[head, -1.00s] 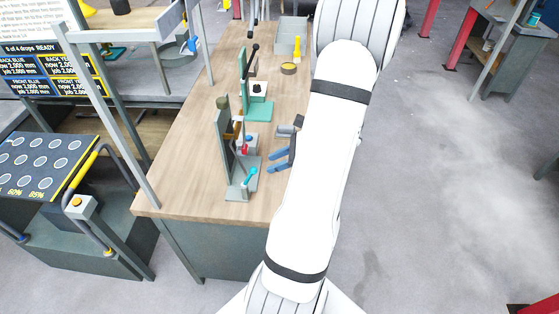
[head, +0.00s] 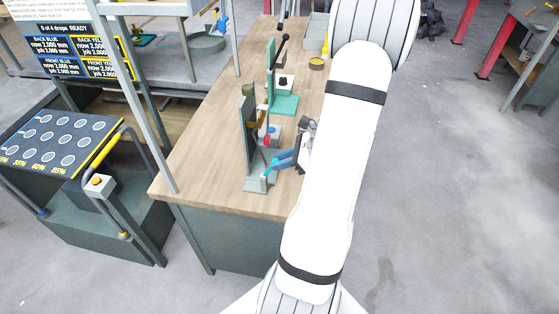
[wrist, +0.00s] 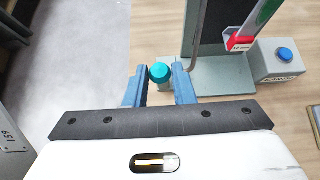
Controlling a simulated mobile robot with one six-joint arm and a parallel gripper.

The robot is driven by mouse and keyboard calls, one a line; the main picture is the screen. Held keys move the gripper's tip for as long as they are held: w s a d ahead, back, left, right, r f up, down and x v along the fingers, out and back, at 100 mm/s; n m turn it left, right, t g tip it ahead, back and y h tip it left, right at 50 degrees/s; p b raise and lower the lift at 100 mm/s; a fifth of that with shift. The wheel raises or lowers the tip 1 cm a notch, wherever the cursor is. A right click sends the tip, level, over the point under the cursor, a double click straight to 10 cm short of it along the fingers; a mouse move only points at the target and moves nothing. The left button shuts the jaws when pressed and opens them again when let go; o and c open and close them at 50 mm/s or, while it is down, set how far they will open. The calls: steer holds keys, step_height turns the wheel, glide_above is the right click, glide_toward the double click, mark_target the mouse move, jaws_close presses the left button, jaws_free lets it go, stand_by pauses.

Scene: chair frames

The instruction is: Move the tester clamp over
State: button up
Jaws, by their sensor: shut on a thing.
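The tester clamp shows as a lever with a teal round knob (wrist: 160,73) at the near end of the grey tester (head: 247,142). In the head view the teal knob (head: 268,170) is small and partly covered by my fingers. My gripper (wrist: 160,78) has one blue finger on each side of the knob and is shut on it. In the head view my gripper (head: 275,165) reaches in from the right at the tester's near base. Most of the lever below the knob is hidden.
A red part (wrist: 240,42) and a box with a blue button (wrist: 286,54) are close by on the tester's right in the wrist view. A green stand (head: 284,104) is farther back. The wooden bench top (head: 205,140) is clear to the left.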

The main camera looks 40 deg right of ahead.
steer(key=shift+s+d+f+b, duration=0.35)
steer(key=shift+s+d+f, duration=0.25)
steer(key=shift+s, duration=0.1)
steer(key=shift+s+d+f+b, duration=0.25)
steer(key=shift+s+f+b, duration=0.1)
steer(key=shift+f, duration=0.15)
steer(key=shift+s+d+f+b, duration=0.25)
steer(key=shift+f+b, duration=0.1)
steer(key=shift+f, duration=0.25)
steer(key=shift+s+d+f+b, duration=0.15)
steer(key=shift+s+f+b, duration=0.05)
steer(key=shift+f+b, duration=0.3)
steer(key=shift+s+d+f+b, duration=0.2)
steer(key=shift+f+b, duration=0.2)
steer(key=shift+f, duration=0.15)
